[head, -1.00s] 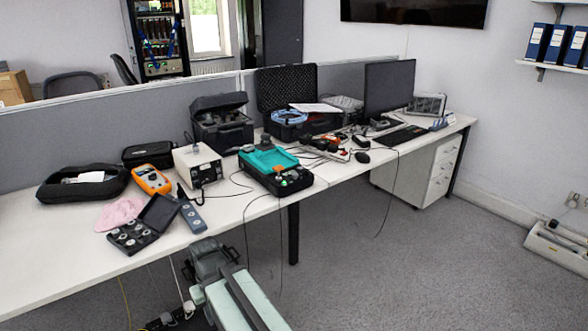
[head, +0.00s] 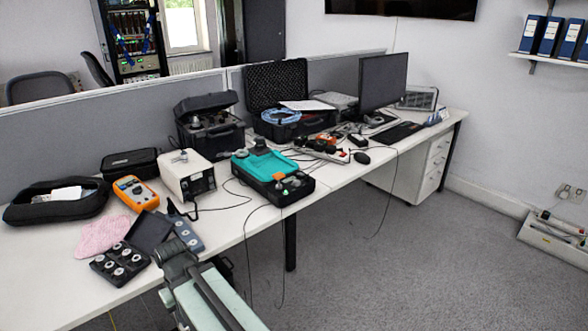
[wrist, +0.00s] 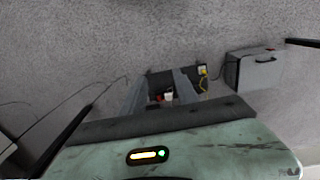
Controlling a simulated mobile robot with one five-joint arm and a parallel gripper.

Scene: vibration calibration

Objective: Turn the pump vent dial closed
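A low case with a teal top and black body (head: 272,175) sits on the desk, with small orange and green knobs (head: 280,177) at its front right. I cannot tell whether one of these is the pump vent dial; no label is readable. A cream box (head: 187,175) with a dark front panel stands just left of it. My teal and grey arm shows at the bottom of the head view, at the desk's front edge, apart from both. The wrist view shows mostly carpet, and no dial.
The white desk (head: 228,225) also holds an orange meter (head: 135,192), a pink cloth (head: 104,236), an open case of round parts (head: 120,262), black cases and a monitor (head: 383,82). Cables hang off the front edge. Carpet (head: 400,270) is clear at right.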

